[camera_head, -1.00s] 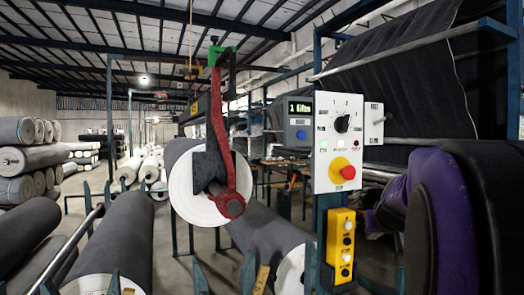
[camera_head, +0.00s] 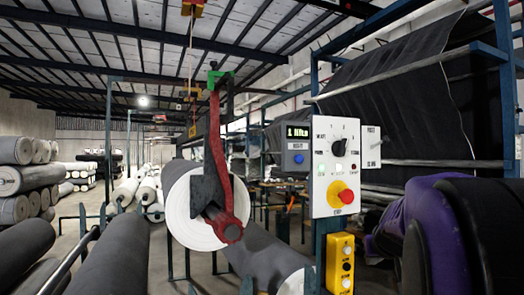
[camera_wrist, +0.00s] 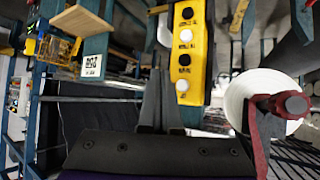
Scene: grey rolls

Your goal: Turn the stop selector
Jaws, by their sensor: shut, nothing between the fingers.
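A white control panel (camera_head: 321,189) stands right of centre in the head view. It carries a black rotary knob (camera_head: 339,147) at the top and a red knob on a yellow base (camera_head: 345,197) near the bottom. The small labels are too blurred to tell which one is named stop. In the wrist view my gripper (camera_wrist: 160,80) shows as dark fingers, shut and empty, pointing up the picture beside a yellow button box (camera_wrist: 184,60). That box also hangs below the panel in the head view (camera_head: 340,262).
My purple and black arm fills the lower right of the head view. A grey display box (camera_head: 297,146) adjoins the panel's left. A large fabric roll (camera_head: 186,222) with a red lever (camera_head: 218,165) stands further left. A blue post carries the panel.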

